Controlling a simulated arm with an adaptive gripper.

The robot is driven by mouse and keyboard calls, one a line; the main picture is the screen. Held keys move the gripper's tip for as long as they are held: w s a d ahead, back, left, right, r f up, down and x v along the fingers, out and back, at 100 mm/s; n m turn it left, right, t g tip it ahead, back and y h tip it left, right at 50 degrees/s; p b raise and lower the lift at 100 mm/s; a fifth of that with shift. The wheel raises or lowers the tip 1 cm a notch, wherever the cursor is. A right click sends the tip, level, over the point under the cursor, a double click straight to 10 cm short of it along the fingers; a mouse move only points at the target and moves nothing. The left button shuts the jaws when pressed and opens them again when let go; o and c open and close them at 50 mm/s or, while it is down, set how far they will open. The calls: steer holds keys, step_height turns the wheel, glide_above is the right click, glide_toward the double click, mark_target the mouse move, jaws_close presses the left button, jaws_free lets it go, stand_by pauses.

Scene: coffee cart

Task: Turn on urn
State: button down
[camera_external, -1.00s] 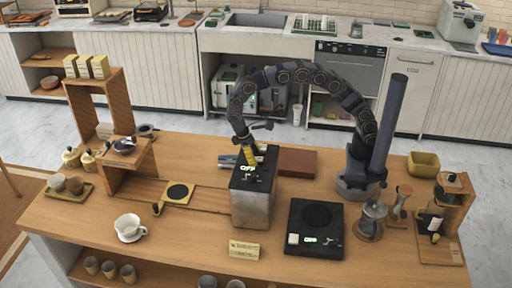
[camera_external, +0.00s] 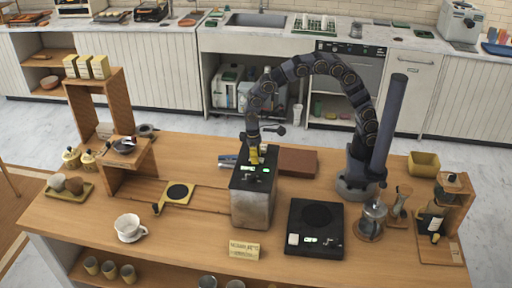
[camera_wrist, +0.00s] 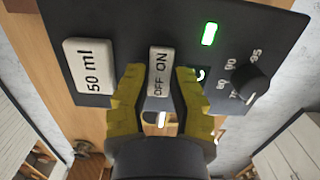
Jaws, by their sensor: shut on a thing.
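The urn (camera_external: 252,207) is a grey metal box with a dark top panel, standing at the middle of the wooden counter. In the wrist view its black panel (camera_wrist: 110,20) carries a white OFF/ON switch (camera_wrist: 160,65), a lit green indicator (camera_wrist: 209,33) and a round temperature dial (camera_wrist: 248,85). My gripper (camera_external: 254,158) reaches down to the urn's top. Its yellow fingers (camera_wrist: 158,82) lie on both sides of the OFF/ON switch, shut on it. The fingers partly hide markings beside the dial.
A black scale (camera_external: 315,240) stands right of the urn, and a small sign (camera_external: 244,250) in front of it. A brown box (camera_external: 297,162) lies behind the urn to the right. A white cup (camera_external: 129,228) is at left. Counter between cup and urn is mostly clear.

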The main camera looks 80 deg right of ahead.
steer(key=shift+s+f, duration=0.1)
steer(key=shift+s, duration=0.1)
steer(key=c, duration=0.8)
jaws_free()
steer(key=shift+c, duration=0.2)
steer(key=shift+w, duration=0.1)
steer(key=shift+r, duration=0.45)
step_height(320, 180, up, 11)
steer(key=shift+w, duration=0.4)
steer(key=shift+s+d+r, duration=0.1)
steer(key=shift+r, duration=0.05)
